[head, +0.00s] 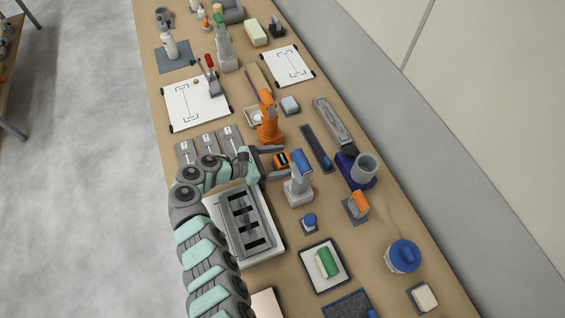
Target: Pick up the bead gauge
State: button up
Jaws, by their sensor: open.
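A small orange and black device (281,160), which looks like the bead gauge, lies on the workbench in the head view, near the middle. My gripper (286,161) is open, with one finger on the far side of the device and the other on its near side. The device shows between the two fingers. I cannot tell whether either finger touches it, or how high the gripper is above the bench.
An orange tool (268,121) stands just beyond the gripper, and a grey and blue tool (298,181) stands close on the near right. A dark bar (316,146) lies to the right. A slotted grey panel (246,223) lies below my arm. The bench (390,221) is crowded.

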aim_at(283, 159)
jog(key=x, duration=0.4)
jog(key=shift+w+a, duration=0.1)
jog(key=shift+w, duration=0.05)
jog(key=shift+c, duration=0.3)
jog(key=shift+r, duration=0.1)
grip_shut()
dwell(0.3)
notch_tip(283, 159, up, 20)
jog(key=p, duration=0.2)
jog(key=shift+p, duration=0.35)
